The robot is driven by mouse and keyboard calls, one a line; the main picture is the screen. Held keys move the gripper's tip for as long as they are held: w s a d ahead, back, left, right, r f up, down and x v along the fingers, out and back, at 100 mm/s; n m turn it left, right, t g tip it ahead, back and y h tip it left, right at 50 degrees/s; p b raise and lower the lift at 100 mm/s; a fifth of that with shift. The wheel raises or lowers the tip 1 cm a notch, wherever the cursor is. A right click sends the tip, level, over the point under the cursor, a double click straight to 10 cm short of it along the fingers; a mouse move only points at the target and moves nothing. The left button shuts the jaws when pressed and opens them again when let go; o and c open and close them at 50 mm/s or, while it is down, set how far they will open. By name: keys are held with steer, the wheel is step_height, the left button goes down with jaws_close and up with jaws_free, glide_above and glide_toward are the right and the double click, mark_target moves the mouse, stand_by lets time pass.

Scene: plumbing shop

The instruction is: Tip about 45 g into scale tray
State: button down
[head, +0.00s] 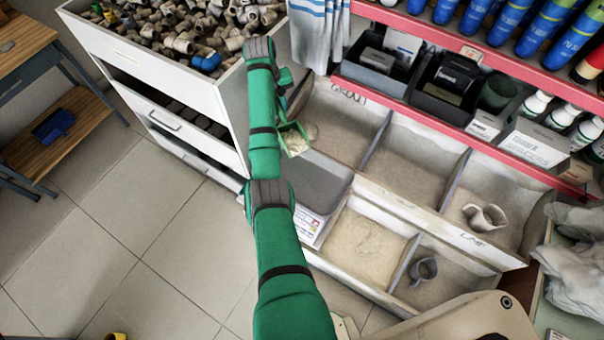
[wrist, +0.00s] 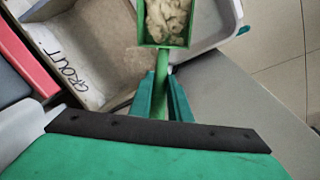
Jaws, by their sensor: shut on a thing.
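A green scoop (head: 295,141) holds a lumpy pale powder (head: 293,134). In the wrist view the scoop (wrist: 163,42) shows at the top with its handle running down to my gripper. My gripper (wrist: 164,88) is shut on the handle; in the head view my arm largely hides it. The grey scale tray (head: 318,181) lies just below and right of the scoop in the head view. Its pale rim (wrist: 238,12) shows beside the scoop in the wrist view. The visible tray floor looks bare; the scoop hides part of it in the wrist view.
The bin marked GROUT (head: 345,120) adjoins the tray, with several other powder bins to the right. A pale cup (head: 484,218) and a grey cup (head: 423,271) sit in two bins. A white cabinet of pipe fittings (head: 175,75) stands at left.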

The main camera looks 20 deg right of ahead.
mark_target(286, 125)
step_height(286, 125, down, 8)
steer(key=s+t, duration=0.1)
steer(key=shift+s+d, duration=0.15)
steer(key=shift+s, duration=0.1)
steer(key=shift+s+d+r+t+p, duration=0.15)
steer(key=shift+s+r+t+p, duration=0.55)
steer(key=shift+s+r+t, duration=0.3)
stand_by(1.0)
steer(key=shift+s+d+r+t+y+p, duration=0.15)
steer(key=shift+s+r+t+y+p, duration=0.15)
steer(key=shift+s+p, duration=0.25)
stand_by(0.5)
